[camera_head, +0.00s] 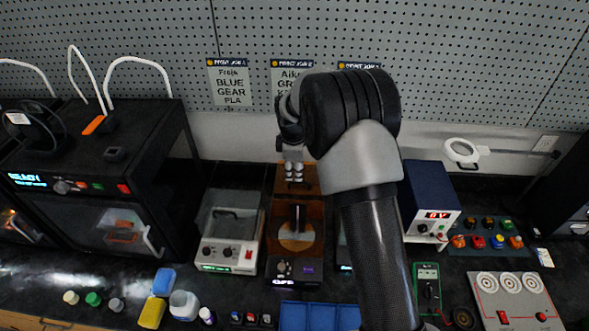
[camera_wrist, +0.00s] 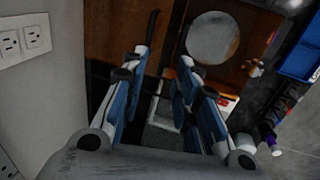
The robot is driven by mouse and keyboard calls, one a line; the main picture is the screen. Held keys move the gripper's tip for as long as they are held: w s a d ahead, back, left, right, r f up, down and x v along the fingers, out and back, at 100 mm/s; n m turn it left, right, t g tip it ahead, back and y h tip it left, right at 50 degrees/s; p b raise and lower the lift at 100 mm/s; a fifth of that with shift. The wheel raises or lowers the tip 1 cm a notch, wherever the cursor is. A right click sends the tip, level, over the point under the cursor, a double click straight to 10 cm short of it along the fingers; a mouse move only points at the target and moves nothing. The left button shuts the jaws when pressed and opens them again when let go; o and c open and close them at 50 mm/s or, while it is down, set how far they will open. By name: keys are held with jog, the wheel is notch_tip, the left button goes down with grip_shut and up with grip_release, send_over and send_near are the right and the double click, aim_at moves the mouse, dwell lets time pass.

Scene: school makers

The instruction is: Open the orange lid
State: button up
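A dark device (camera_head: 292,272) with a see-through orange-brown lid (camera_head: 313,182) stands on the bench, in the middle of the head view. A pale round disk (camera_head: 290,243) shows inside it. My gripper (camera_head: 293,178) points down at the back part of the lid. In the wrist view, my gripper (camera_wrist: 166,50) has its blue-padded fingers apart, with nothing visible held between them. The orange-brown lid (camera_wrist: 112,32) and the round disk (camera_wrist: 213,37) lie beyond the fingertips. I cannot tell whether the fingers touch the lid or how far it is raised.
A white device (camera_head: 230,228) stands close on the left, with a black 3D printer (camera_head: 120,190) farther left. My arm covers part of the right side. A blue power box (camera_head: 430,195) is at right. Blue trays (camera_head: 305,315) and small bottles line the front. A pegboard wall rises behind.

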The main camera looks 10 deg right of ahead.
notch_tip(320, 180, up, 11)
jog(key=s+p, duration=0.2)
jog(key=p, duration=0.4)
jog(key=shift+a, duration=0.35)
dwell(0.3)
dwell(0.4)
notch_tip(320, 180, up, 12)
jog(key=s, duration=0.2)
jog(key=shift+s+a+f, duration=0.15)
jog(key=shift+a, duration=0.2)
jog(key=s+r+m+t+b, duration=0.15)
jog(key=s+m+b, duration=0.3)
jog(key=s, duration=0.55)
jog(key=s+f+m+b, duration=0.5)
jog(key=s, duration=0.7)
jog(key=s+f+m+t+b, duration=0.1)
jog(key=s+f+m+b, duration=0.4)
jog(key=s, duration=0.8)
jog(key=shift+s+a+f+y, duration=0.3)
jog(key=shift+a+f, duration=0.1)
jog(key=shift+f, duration=0.3)
